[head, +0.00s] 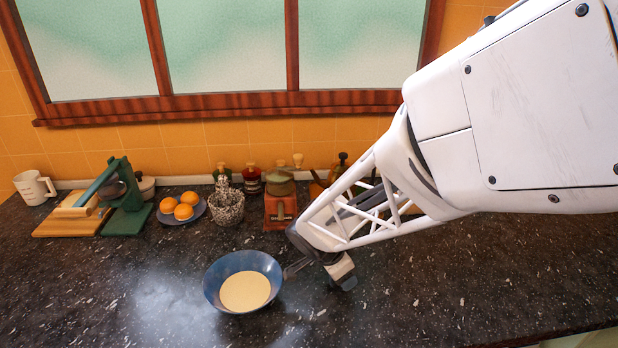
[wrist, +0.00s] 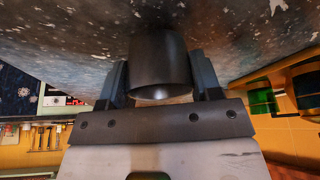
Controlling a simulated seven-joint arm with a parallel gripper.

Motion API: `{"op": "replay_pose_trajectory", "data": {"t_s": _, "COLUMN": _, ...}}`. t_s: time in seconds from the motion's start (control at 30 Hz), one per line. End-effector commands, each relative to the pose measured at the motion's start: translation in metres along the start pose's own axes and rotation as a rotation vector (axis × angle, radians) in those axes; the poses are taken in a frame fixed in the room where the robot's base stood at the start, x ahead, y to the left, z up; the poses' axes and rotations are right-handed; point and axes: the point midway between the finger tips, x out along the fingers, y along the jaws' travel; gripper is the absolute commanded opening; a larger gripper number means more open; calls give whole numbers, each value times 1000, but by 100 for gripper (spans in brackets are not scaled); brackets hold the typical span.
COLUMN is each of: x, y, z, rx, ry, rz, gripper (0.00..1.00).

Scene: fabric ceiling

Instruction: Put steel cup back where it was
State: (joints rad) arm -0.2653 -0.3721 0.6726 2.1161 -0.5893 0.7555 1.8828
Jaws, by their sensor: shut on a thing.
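The steel cup (wrist: 160,65) is a dark grey, smooth metal cylinder in the wrist view, with its rounded rim towards the camera. My gripper (wrist: 160,82) is shut on it, with one dark finger on each side. In the head view my gripper (head: 345,276) is low over the dark speckled counter, just right of the blue pan. The cup cannot be made out clearly there, as my arm and fingers cover that spot. I cannot tell whether the cup touches the counter.
A blue pan (head: 212,283) with pale contents stands left of my gripper, its handle pointing towards it. Behind are a grinder (head: 279,211), a speckled pot (head: 227,207), an orange plate group (head: 182,207), a green press (head: 125,200) and a white mug (head: 33,187). The front-right counter (head: 470,285) is clear.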

Motion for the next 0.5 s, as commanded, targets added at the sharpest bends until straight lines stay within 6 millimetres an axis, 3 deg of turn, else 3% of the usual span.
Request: {"op": "replay_pose_trajectory", "data": {"t_s": 0.5, "x": 9, "y": 0, "z": 4, "rx": 0, "ry": 0, "rz": 0, "gripper": 31}}
